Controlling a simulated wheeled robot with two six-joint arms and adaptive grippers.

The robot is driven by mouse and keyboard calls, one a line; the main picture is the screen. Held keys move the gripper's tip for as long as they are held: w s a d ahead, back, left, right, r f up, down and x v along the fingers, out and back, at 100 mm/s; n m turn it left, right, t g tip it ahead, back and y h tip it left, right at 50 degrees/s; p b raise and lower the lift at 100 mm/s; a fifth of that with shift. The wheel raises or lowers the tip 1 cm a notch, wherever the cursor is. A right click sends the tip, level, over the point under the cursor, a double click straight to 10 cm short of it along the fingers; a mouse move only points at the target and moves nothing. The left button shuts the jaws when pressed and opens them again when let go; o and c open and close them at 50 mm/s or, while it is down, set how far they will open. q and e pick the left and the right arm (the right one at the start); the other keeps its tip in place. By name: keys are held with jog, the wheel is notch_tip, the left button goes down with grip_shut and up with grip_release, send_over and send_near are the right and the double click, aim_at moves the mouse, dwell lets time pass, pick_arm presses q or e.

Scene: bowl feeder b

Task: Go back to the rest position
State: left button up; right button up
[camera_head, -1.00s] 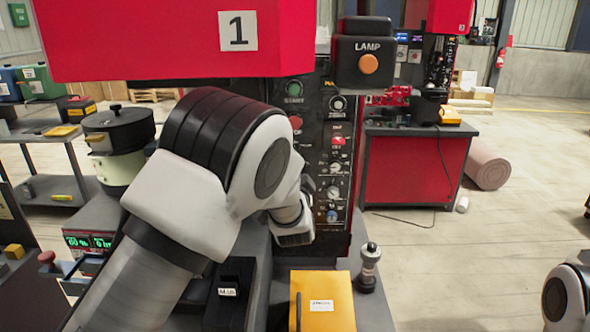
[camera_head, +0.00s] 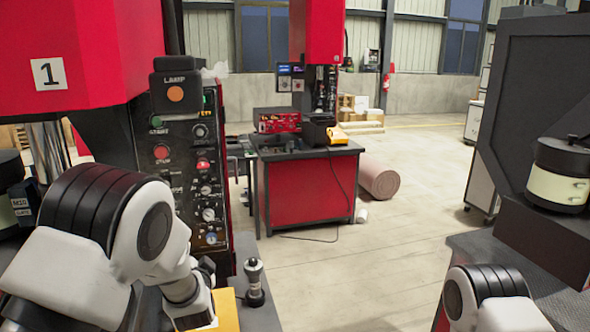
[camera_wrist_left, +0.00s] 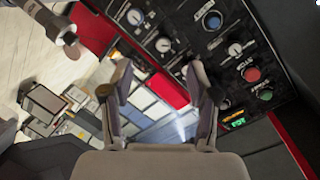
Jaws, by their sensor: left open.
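My left arm, white with a black ribbed joint, comes in at the lower left of the head view, in front of the red machine (camera_head: 75,60) marked 1. My left gripper (camera_wrist_left: 158,85) is open in the wrist view, with nothing between its two fingers. Beyond the fingers are the machine's black control panel (camera_wrist_left: 205,45) with knobs and buttons, and a blurred floor area. The panel also shows in the head view (camera_head: 182,135). A joint of my right arm shows at the lower right of the head view; my right gripper is out of view.
A yellow box (camera_head: 227,312) and a metal post with a black knob (camera_head: 254,284) stand beside my left arm. A dark machine (camera_head: 535,110) with a cream-and-black pot (camera_head: 562,175) is at the right. Open floor (camera_head: 350,270) lies between; a red workbench (camera_head: 305,190) stands farther back.

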pick_arm(q)
jog(key=s+f+g, duration=0.1)
jog(key=s+f, duration=0.2)
jog(key=f, duration=0.2)
jog(key=s+f+n+g+h, duration=0.1)
jog(key=s+f+g, duration=0.1)
jog(key=s+f, duration=0.2)
jog(key=s+f+g+b, duration=0.1)
jog(key=s+f, duration=0.2)
jog(key=f, duration=0.4)
jog(key=shift+s+a+f+h, duration=0.25)
jog(key=shift+a+h, duration=0.05)
jog(key=shift+a, duration=0.05)
jog(key=s+a+f+n+g+h+b, duration=0.15)
jog(key=s+f+g, duration=0.25)
jog(key=s+f, duration=0.7)
jog(key=s+f+n+g, duration=0.2)
jog(key=s+f+g, duration=0.1)
jog(key=s, duration=0.9)
jog(key=s+d+f+n+g+h, duration=0.1)
jog(key=s+f+g, duration=0.3)
jog(key=s, duration=0.9)
jog(key=shift+d+f+n+b, duration=0.2)
jog(key=shift+f+n+b, duration=0.2)
jog(key=shift+n, duration=0.35)
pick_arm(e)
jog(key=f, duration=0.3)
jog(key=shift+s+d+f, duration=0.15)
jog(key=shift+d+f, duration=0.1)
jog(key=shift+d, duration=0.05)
